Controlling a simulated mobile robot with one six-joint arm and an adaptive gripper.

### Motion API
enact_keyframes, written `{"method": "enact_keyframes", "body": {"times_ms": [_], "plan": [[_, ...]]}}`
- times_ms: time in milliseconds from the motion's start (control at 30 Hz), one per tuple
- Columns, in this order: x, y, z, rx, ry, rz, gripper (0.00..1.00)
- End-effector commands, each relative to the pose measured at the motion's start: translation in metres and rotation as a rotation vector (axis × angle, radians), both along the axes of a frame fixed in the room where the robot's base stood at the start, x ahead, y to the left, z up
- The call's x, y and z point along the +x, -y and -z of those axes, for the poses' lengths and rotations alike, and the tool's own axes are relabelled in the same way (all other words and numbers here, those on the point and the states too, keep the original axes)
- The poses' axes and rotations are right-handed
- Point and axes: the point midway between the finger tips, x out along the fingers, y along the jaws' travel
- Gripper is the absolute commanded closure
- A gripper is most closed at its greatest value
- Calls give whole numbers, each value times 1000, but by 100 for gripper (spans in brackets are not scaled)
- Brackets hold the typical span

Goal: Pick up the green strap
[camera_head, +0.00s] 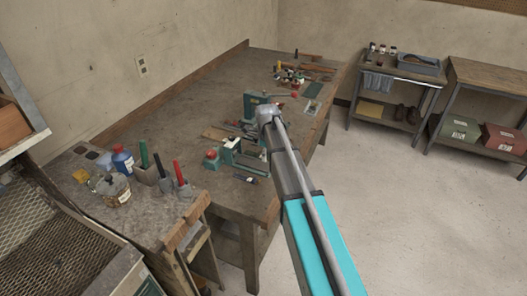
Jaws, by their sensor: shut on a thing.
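I cannot make out a green strap for certain. My arm reaches over the workbench (207,100), and its grey wrist end covers the middle of the bench. The gripper fingers are hidden or too small to tell apart there, as is anything between them. A dark green machine (252,101) stands just left of the wrist end. A second green machine (238,155) stands nearer, below and left of the wrist.
A blue bottle (122,160), a glass jar (113,190) and tools in holders crowd the near left bench. Small bottles and tools lie at the far end. A side table (395,72) and shelf (488,72) stand at right. The floor (400,210) is clear.

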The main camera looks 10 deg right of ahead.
Motion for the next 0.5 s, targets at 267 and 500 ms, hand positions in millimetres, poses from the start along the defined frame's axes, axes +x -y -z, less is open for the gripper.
{"method": "enact_keyframes", "body": {"times_ms": [267,500], "plan": [[-48,4,-35,0,0,1,100],[-85,8,-50,0,0,0,100]]}}
